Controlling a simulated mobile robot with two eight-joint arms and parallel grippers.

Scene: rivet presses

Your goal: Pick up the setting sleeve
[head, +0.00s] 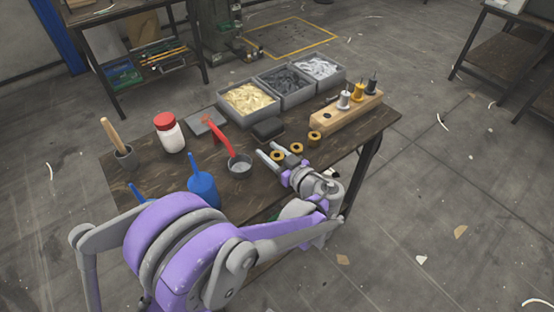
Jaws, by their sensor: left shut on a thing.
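Several small brass-coloured ring pieces lie in a row near the front of the dark wooden workbench (135,184); they look like sleeves, but I cannot tell which is the setting sleeve. The leftmost brass ring (277,155) is between the fingers of my left gripper (267,149), which is shut on it. The gripper reaches over the bench's front edge, fingers pointing to the back left. The middle brass ring (296,148) and the right brass ring (314,137) are just to its right. I cannot tell whether the held ring touches the bench. My right gripper is not in view.
A wooden block (334,121) with several upright tools stands at the right. Bins (285,87) line the back. A dark block (268,129), a grey cup (240,170) with a red-handled tool, a blue container (204,187) and a red-lidded jar (171,137) crowd the middle and left.

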